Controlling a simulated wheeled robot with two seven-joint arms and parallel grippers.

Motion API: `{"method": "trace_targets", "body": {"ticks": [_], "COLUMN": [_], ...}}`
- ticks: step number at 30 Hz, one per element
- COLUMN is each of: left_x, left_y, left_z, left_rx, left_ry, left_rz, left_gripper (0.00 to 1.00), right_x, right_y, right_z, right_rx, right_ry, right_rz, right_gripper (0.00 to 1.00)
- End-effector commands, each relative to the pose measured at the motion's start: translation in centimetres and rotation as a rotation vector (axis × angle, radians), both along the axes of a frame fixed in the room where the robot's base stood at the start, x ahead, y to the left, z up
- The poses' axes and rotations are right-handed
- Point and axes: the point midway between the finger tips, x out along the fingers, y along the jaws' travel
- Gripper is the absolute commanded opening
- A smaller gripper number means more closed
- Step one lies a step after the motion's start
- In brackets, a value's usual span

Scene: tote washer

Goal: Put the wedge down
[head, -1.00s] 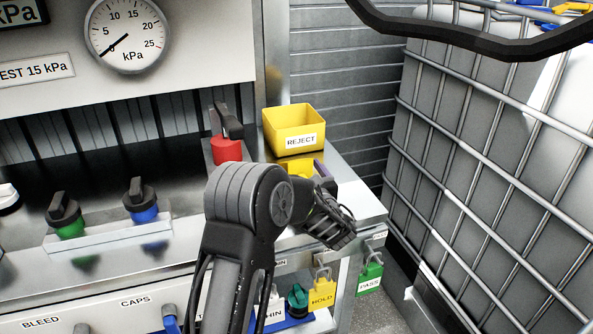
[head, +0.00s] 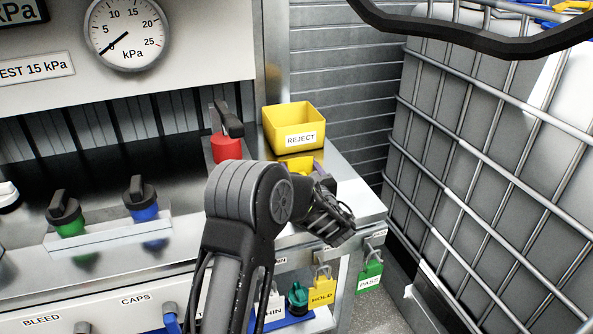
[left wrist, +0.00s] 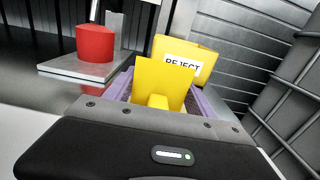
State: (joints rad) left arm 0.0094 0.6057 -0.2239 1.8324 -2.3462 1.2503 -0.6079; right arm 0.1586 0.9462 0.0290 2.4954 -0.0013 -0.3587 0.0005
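The yellow wedge (left wrist: 162,82) shows in the left wrist view as an upright plate with a narrow block toward me. In the head view part of the wedge (head: 299,163) shows on the steel bench in front of the REJECT bin; my arm hides the rest. My left gripper (left wrist: 160,88) has its purple fingers wide apart, one on each side of the wedge, with room beside the narrow block. In the head view my left gripper (head: 318,178) is over the bench's right end, fingers mostly hidden. My right gripper is not in view.
The yellow REJECT bin (head: 294,130) stands just behind the wedge. HOLD (head: 322,293) and PASS (head: 369,278) tags hang at the bench front. A caged tank (head: 490,170) stands right, across a gap.

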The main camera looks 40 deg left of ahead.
Motion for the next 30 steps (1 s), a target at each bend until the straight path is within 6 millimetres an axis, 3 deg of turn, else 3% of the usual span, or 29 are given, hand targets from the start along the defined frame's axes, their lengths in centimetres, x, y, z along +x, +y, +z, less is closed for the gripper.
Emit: {"method": "trace_targets", "body": {"ticks": [22,30], "left_x": [0.03,0.03], "left_y": [0.01,0.0], "left_z": [0.12,0.89], "left_rx": [0.001,0.002], "left_ry": [-0.002,-0.005], "left_rz": [0.0,0.001], "left_gripper": [0.0,0.0], "right_x": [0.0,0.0], "right_y": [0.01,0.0], "right_z": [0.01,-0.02], "right_rx": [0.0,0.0], "right_ry": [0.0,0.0], "right_rz": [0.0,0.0], "right_gripper": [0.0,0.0]}}
